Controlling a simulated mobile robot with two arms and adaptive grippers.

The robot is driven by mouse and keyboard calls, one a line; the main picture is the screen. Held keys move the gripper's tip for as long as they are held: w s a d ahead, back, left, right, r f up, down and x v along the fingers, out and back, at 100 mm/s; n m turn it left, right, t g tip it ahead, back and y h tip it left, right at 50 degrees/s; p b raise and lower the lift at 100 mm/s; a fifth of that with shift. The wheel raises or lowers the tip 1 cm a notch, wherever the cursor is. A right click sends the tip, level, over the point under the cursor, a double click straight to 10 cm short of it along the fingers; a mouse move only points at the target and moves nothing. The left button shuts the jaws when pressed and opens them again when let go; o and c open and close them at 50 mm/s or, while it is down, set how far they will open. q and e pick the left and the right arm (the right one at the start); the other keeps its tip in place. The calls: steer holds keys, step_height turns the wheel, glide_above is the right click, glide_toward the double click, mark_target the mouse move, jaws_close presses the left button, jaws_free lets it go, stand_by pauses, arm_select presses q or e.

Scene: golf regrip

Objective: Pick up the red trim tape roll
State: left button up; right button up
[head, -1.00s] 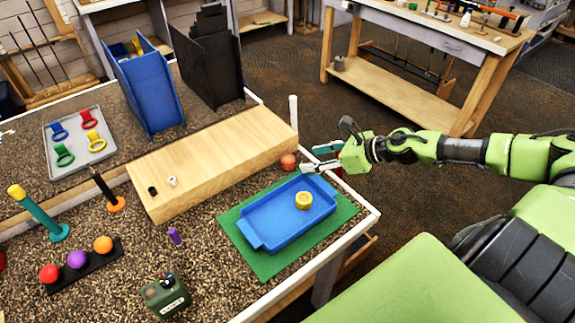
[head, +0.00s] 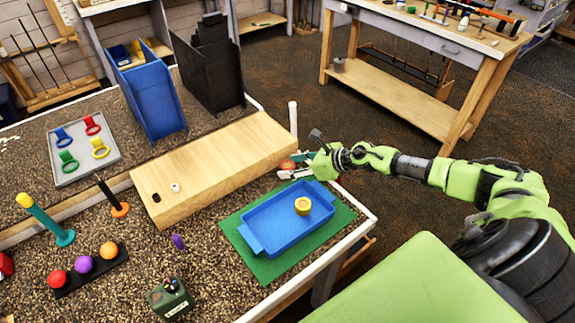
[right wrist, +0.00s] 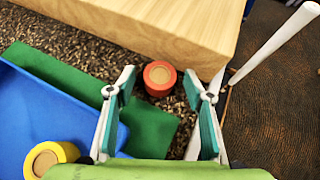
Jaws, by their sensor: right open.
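The red trim tape roll (right wrist: 160,77) lies on the speckled bench top beside the end of the wooden block, with its tan core facing up. In the head view the red roll (head: 288,165) shows just left of my right gripper (head: 291,169), partly hidden by it. In the right wrist view my right gripper (right wrist: 160,110) is open, its two teal-padded fingers spread on either side of the roll's line. The roll sits ahead of the fingertips, centred between them, and nothing is held. My left gripper is out of view.
The wooden block (head: 210,165) stands right behind the roll. A blue tray (head: 272,228) on a green mat (head: 342,217) is in front, holding a yellow roll (head: 303,206). A white post (head: 293,120) rises at the bench edge.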

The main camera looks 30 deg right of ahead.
steer(key=shift+w+a+f, duration=0.1)
steer(key=shift+w+f, duration=0.05)
steer(key=shift+w, duration=0.05)
steer(key=c, duration=1)
